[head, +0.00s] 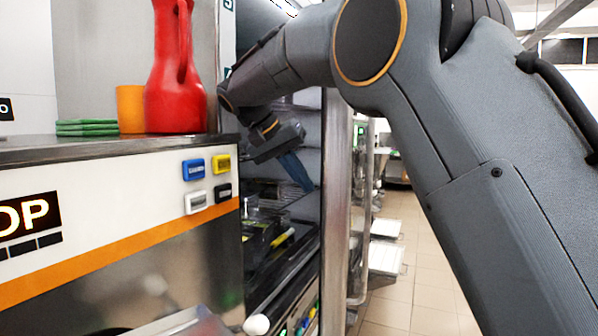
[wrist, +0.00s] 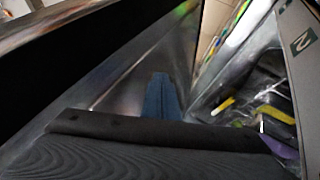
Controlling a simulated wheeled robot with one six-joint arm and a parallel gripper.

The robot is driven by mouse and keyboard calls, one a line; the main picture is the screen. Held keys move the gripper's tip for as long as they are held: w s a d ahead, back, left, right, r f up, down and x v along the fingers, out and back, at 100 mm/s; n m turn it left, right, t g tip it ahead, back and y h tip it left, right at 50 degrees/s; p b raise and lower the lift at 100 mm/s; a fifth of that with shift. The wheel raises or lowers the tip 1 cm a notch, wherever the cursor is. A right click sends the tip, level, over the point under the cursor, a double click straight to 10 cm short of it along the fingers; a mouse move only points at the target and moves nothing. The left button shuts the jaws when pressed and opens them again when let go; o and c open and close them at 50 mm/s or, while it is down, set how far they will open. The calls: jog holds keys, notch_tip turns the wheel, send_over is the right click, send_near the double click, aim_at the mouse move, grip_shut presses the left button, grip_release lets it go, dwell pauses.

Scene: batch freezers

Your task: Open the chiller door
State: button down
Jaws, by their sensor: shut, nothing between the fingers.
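The chiller (head: 228,70) is the tall metal cabinet mid-picture in the head view, partly behind my arm. Its door (head: 336,215) shows as a tall silver edge right of the opening and stands swung outward, with the dark interior visible. How wide it is open is hard to tell. My gripper (head: 302,178) has blue fingers and is shut and empty, in front of the opening, on the inner side of the door edge. In the wrist view the blue fingers (wrist: 162,92) are together before a shiny metal surface. Whether they touch it I cannot tell.
A counter (head: 110,148) at left bears a red jug (head: 175,75), an orange cup (head: 130,108) and green cloths (head: 87,128). A drawer-like compartment with tools (head: 265,232) lies below my gripper. Tiled floor (head: 420,270) is free at right, beyond the door.

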jog(key=shift+p+x, duration=0.7)
jog(key=shift+x, duration=1.95)
